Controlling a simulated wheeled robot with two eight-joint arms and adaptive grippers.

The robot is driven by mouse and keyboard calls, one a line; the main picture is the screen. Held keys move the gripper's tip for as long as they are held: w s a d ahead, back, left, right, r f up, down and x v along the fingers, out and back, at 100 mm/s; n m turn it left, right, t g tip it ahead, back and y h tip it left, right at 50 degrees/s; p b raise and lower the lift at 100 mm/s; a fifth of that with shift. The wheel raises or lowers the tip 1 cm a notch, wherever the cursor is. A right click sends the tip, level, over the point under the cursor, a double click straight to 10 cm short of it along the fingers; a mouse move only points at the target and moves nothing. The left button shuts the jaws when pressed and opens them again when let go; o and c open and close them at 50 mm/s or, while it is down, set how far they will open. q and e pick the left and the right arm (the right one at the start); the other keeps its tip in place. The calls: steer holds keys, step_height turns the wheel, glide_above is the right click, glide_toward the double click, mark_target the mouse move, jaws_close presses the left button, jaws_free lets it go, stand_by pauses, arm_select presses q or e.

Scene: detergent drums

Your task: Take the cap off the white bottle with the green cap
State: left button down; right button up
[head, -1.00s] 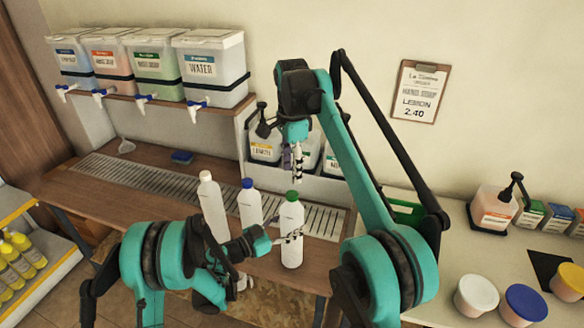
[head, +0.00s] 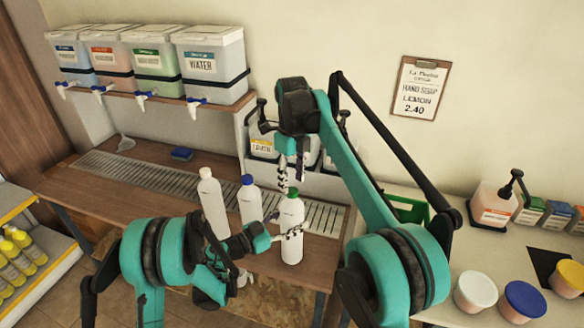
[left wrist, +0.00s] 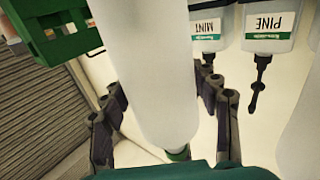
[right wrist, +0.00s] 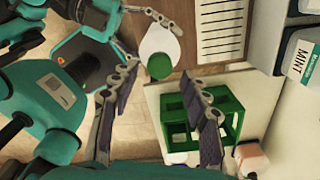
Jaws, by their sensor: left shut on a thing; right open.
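The white bottle (head: 291,240) stands upright near the bench's front edge, with its green cap (head: 292,192) on top. My left gripper (head: 284,234) is shut around the bottle's body from the left. In the left wrist view, the bottle (left wrist: 155,70) runs between the fingers and the cap (left wrist: 178,153) is partly hidden at the bottom. My right gripper (head: 290,178) points down, open, just above the cap. In the right wrist view, the cap (right wrist: 159,66) appears between the spread fingertips; I cannot tell whether they touch it.
A white bottle with a blue cap (head: 250,205) and one with a white cap (head: 213,205) stand close on the left. A grated strip (head: 150,178) lies behind them. A green crate (head: 408,208) is to the right. Labelled dispensers (head: 213,65) line the back shelf.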

mark_target(292, 190)
steer(key=shift+f, duration=1.65)
steer(key=shift+c, duration=0.3)
jaws_close()
